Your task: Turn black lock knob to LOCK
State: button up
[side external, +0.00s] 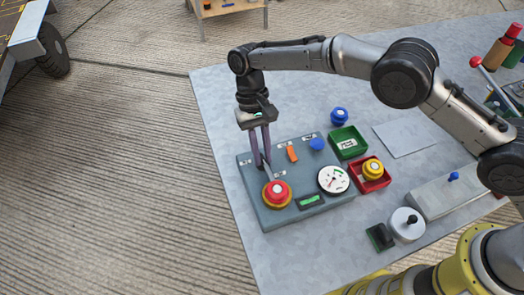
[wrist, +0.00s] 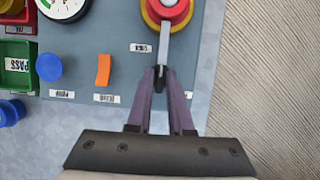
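The grey control panel (side external: 300,222) lies on the table. The black lock knob (wrist: 160,82) shows as a small dark part between my fingertips in the wrist view; the fingers hide most of it. A slim grey bar (wrist: 164,42) runs from there toward the red button and looks like part of the lock. My gripper (side external: 262,163) points down at the panel's left side, its purple fingers close together on either side of the knob (wrist: 161,72). A white label reading LOCK (wrist: 140,48) lies beside the bar; another label is partly hidden by the right finger.
A red button on a yellow ring (side external: 277,193) stands close to the fingertips. An orange switch (side external: 292,153), blue knob (side external: 317,144) and round gauge (side external: 333,179) share the panel. Green (side external: 347,156) and red (side external: 384,183) trays stand to the right. The table's left edge is near.

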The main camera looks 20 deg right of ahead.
jog(key=o, duration=0.3)
jog(key=shift+v, duration=3.8)
